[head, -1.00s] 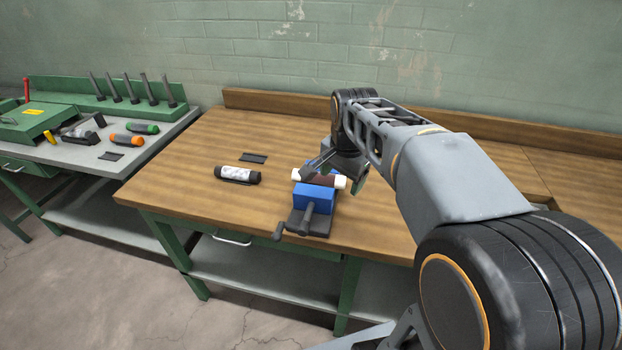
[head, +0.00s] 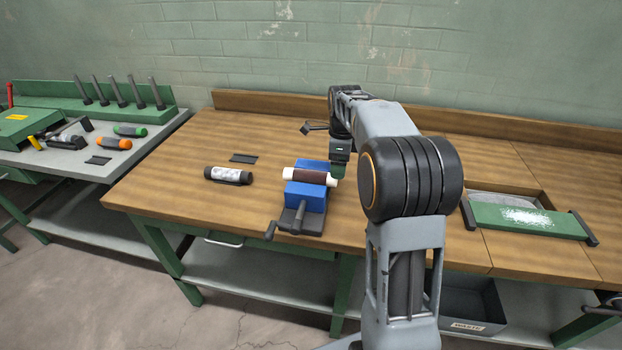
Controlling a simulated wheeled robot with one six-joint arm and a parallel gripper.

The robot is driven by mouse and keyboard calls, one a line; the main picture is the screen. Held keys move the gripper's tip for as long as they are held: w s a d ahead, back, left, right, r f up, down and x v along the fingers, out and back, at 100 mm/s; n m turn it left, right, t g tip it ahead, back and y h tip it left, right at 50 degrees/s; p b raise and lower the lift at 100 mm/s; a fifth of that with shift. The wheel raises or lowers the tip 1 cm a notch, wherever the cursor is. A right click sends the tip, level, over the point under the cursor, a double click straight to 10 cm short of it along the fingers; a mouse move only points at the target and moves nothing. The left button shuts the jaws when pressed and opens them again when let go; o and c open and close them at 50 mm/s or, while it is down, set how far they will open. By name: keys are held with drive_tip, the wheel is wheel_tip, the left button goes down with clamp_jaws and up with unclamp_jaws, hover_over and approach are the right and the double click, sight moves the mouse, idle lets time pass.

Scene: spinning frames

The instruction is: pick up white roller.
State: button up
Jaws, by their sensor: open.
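The white roller (head: 329,181) lies level across a blue vise (head: 305,197) on the wooden bench. It has white ends and a dark brown middle band. My gripper (head: 322,150) is open and empty, above and behind the roller's right end. One dark finger points left, and a dark green-tipped part hangs close by the roller's right end. I cannot tell whether that part touches the roller. My arm partly hides the bench to the right of the vise.
A black-ended roller with a mottled pale middle (head: 228,175) lies left of the vise. A dark flat piece (head: 243,158) lies behind it. A green panel (head: 525,220) with white grains sits by a recess at right. A side bench (head: 67,160) holds orange and green rollers.

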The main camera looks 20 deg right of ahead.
drive_tip(key=shift+a+f, duration=0.15)
drive_tip(key=shift+f, duration=2.95)
drive_tip(key=c, duration=1.1)
drive_tip(key=shift+r, duration=0.1)
